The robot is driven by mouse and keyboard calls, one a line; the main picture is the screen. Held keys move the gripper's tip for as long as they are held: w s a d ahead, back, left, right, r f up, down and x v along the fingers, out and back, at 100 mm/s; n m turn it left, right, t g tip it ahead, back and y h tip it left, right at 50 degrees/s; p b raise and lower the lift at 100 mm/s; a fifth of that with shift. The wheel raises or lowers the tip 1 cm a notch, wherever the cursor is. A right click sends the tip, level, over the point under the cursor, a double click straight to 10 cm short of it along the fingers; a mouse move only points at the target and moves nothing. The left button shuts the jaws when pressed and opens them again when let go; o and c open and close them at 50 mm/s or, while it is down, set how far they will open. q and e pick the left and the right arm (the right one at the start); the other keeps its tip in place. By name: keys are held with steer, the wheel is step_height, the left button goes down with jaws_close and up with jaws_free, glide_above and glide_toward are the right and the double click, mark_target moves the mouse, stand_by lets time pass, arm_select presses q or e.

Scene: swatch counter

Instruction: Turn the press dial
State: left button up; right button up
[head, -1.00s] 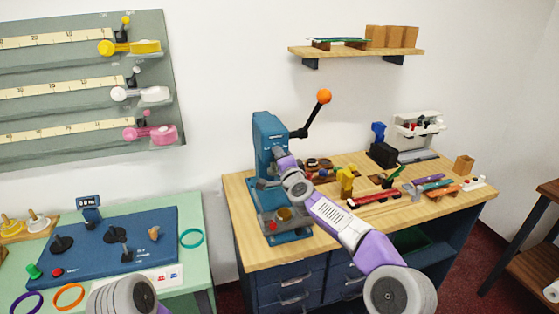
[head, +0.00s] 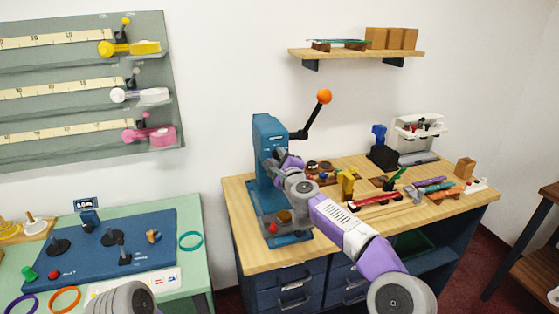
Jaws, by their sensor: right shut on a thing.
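The blue press (head: 264,128) stands at the left end of the wooden bench, with an orange-balled lever (head: 323,97) sticking up to its right. My right arm reaches in from the lower right, and my right gripper (head: 270,166) is at the front of the press column, below the head. It is shut on a small part there, which I take to be the press dial. The dial is mostly hidden by the gripper and wrist, so its setting cannot be read. My left gripper is not in view.
The wooden bench (head: 246,235) holds several tools and coloured pieces right of the press, close beside my right forearm. A green table with a blue control panel (head: 85,265) is at the left. A wall shelf (head: 350,53) hangs above the bench.

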stand_by(0.5)
steer(key=o, duration=1.1)
steer(key=shift+c, duration=0.2)
steer(key=shift+s+d+f+b, duration=0.1)
steer(key=shift+s+d+b, duration=0.15)
steer(key=shift+s+b, duration=0.3)
steer(key=b+v, duration=0.1)
steer(key=v, duration=0.5)
steer(key=shift+s+b, duration=0.2)
steer(key=shift+b, duration=0.2)
